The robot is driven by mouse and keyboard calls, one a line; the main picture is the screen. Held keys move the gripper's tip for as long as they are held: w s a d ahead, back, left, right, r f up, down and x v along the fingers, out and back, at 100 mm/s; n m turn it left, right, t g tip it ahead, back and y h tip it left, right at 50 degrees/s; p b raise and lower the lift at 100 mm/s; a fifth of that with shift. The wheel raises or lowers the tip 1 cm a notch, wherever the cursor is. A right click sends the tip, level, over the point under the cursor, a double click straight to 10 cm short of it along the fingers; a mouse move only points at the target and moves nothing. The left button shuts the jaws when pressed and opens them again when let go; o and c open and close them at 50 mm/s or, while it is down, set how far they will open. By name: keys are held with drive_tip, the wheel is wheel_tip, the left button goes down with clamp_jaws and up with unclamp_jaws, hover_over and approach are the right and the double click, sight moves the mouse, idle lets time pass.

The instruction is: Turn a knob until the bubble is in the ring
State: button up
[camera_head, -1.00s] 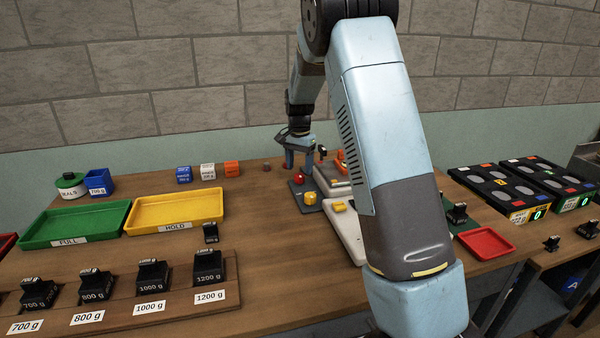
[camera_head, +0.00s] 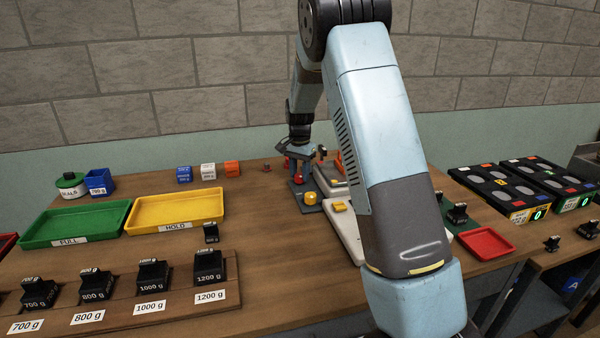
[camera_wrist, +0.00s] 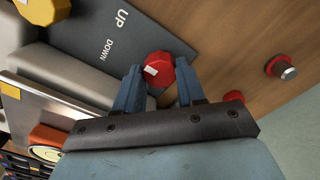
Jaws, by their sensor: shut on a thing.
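My gripper (camera_wrist: 158,77) is shut on the red knob (camera_wrist: 158,66), with one finger on each side of it. The red knob also shows in the head view (camera_head: 298,179), below my fingers. It stands on a dark grey plate (camera_wrist: 108,40) marked UP and DOWN. A yellow knob (camera_wrist: 42,8) is at the top left of the wrist view and shows in the head view (camera_head: 310,198). A round pale yellow face (camera_wrist: 44,155) with a dark rim is cut off by my gripper at the lower left. I cannot make out a bubble or ring.
An orange part (camera_wrist: 48,138) lies beside the pale face. A small red and silver piece (camera_wrist: 282,67) stands on the wood to the right. A yellow tray (camera_head: 175,208) and green tray (camera_head: 75,224) lie left. My arm hides part of the pale scale (camera_head: 345,228).

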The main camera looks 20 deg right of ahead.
drive_tip(key=c, duration=0.3)
drive_tip(key=shift+c, duration=0.2)
drive_tip(key=shift+n, duration=0.4)
drive_tip(key=n, duration=0.3)
drive_tip(key=shift+n, duration=0.4)
drive_tip(key=n, duration=0.5)
drive_tip(key=o, duration=1)
drive_tip(key=shift+o, duration=0.2)
drive_tip(key=shift+r, duration=0.1)
